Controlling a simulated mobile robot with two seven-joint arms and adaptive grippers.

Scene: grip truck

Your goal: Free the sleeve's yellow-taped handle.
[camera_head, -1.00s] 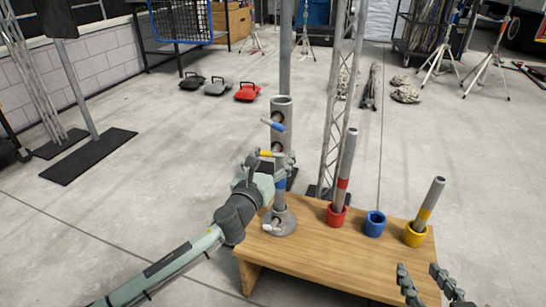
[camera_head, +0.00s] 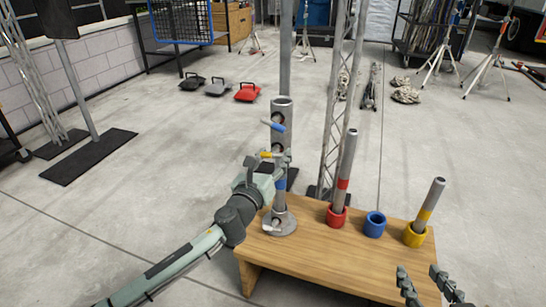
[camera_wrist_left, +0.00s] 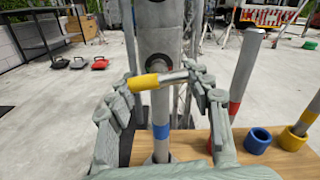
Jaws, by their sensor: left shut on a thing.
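The sleeve (camera_head: 282,108) is a grey upright tube with dark holes, above a thinner post with a blue band (camera_wrist_left: 161,131). Its yellow-taped handle (camera_head: 266,155) sticks out sideways; in the left wrist view the handle (camera_wrist_left: 145,82) lies across the tube's front, just below a hole. My left gripper (camera_head: 272,165) is at the handle, with its fingers (camera_wrist_left: 163,80) at both ends of it, shut on it. A blue-taped handle (camera_head: 274,125) sits higher on the sleeve. My right gripper (camera_head: 422,286) is open and empty at the lower right.
The wooden bench (camera_head: 310,250) carries the post's round base, a red cup (camera_head: 337,216) and a yellow cup (camera_head: 415,235) with grey pipes, and an empty blue cup (camera_head: 374,225). A lattice truss (camera_head: 335,120) stands behind.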

